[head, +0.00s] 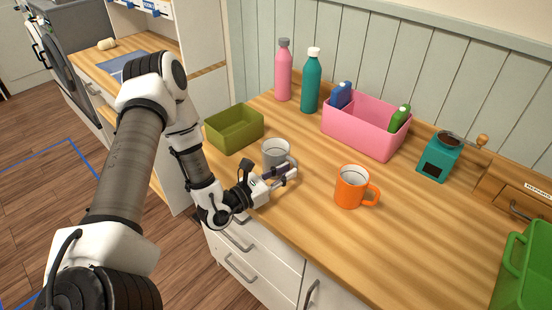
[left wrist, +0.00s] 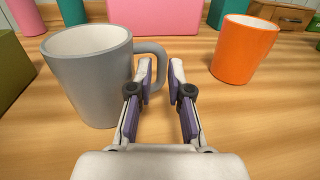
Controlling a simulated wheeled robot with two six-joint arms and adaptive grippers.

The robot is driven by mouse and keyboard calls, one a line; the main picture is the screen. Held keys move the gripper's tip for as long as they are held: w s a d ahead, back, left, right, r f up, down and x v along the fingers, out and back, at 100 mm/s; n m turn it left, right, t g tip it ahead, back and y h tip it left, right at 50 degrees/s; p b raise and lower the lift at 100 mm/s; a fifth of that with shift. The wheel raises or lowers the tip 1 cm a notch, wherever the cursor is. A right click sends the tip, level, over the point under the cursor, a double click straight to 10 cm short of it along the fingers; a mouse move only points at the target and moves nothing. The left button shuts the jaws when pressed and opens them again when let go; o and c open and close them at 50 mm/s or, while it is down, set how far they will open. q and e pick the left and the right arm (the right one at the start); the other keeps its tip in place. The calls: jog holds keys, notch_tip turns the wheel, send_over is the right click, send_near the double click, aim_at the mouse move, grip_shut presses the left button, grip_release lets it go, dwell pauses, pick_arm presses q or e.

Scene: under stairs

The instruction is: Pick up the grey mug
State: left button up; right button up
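The grey mug (head: 275,152) stands upright on the wooden counter, with a pale inside and its handle toward the right. In the left wrist view the grey mug (left wrist: 92,80) is close at the left, and its handle (left wrist: 152,58) reaches toward the gap between my fingers. My left gripper (head: 292,175) is open and low over the counter, beside the mug on its near right side. I cannot tell if a finger touches the handle. My right gripper is not in view.
An orange mug (head: 350,187) stands to the right of my left gripper. An olive bin (head: 235,130) is left of the grey mug. Behind are two bottles, a pink bin (head: 362,135) and a teal grinder (head: 438,160). A green crate (head: 525,265) is at the right.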

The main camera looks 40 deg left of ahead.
pick_arm(q)
jog(key=x, duration=0.4)
jog(key=shift+d+f, duration=0.15)
jog(key=shift+f, duration=0.1)
jog(key=shift+s+r, duration=0.1)
jog(key=shift+s, duration=0.15)
jog(key=shift+s+a+r, duration=0.1)
jog(key=shift+s+a, duration=0.1)
jog(key=shift+s, duration=0.05)
grip_shut()
jog(key=shift+w+d, duration=0.1)
jog(key=shift+w, duration=0.05)
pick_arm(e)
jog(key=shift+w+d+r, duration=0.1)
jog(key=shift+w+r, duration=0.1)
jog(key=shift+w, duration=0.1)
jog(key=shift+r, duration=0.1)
